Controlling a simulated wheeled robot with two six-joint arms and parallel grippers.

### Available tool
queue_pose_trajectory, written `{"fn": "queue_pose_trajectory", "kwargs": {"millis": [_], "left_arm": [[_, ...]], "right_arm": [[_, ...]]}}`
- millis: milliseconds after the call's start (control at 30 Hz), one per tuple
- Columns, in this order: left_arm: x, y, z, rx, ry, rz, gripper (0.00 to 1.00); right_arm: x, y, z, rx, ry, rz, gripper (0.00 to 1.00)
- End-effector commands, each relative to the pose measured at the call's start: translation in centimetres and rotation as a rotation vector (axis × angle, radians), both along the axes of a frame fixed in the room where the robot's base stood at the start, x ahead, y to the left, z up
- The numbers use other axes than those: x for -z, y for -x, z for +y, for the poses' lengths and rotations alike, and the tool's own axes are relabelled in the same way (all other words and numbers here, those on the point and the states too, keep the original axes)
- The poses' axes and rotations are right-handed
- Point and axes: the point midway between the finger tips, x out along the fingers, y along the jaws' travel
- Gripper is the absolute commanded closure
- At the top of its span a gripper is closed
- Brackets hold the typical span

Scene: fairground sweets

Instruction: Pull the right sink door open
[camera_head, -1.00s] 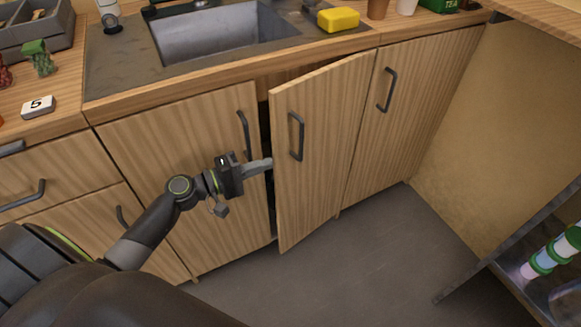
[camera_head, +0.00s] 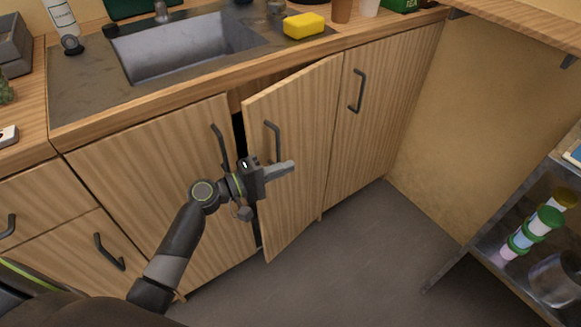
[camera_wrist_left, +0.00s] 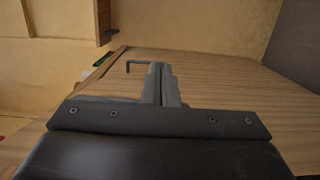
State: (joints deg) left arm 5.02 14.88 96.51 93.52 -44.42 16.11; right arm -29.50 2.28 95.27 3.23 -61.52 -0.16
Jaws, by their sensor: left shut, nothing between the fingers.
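The right sink door (camera_head: 296,165) stands partly open, its left edge swung out from the cabinet with a dark gap beside it. Its dark bar handle (camera_head: 275,140) is near the upper left of its face. My left gripper (camera_head: 290,168) is shut and empty, its fingers overlapping the door face just below the handle. I cannot tell whether they touch the door. In the left wrist view the shut fingers (camera_wrist_left: 161,85) point along a wooden surface, and a dark handle (camera_wrist_left: 135,63) shows just beyond them. My right gripper is not in view.
The left sink door (camera_head: 160,180) is closed. Another closed cabinet door (camera_head: 380,115) stands to the right. Above are the sink (camera_head: 190,50) and a yellow sponge (camera_head: 304,25). The grey floor (camera_head: 350,260) before the doors is clear; a metal shelf (camera_head: 480,235) stands at the right.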

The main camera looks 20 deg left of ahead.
Motion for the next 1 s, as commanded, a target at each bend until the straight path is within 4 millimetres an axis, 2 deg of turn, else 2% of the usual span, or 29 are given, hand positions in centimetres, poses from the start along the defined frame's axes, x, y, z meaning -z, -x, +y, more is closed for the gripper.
{"fn": "queue_pose_trajectory", "kwargs": {"millis": [100, 267, 1000], "left_arm": [[-0.2, 0.0, -1.2, 0.001, 0.002, -0.001, 1.00], [-0.1, 0.1, -1.9, 0.000, 0.001, -0.001, 1.00], [0.0, 0.1, -2.0, -0.001, -0.001, -0.001, 1.00]], "right_arm": [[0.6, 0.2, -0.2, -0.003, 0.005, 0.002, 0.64], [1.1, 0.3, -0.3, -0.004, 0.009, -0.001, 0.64], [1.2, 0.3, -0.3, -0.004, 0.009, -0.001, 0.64]]}}
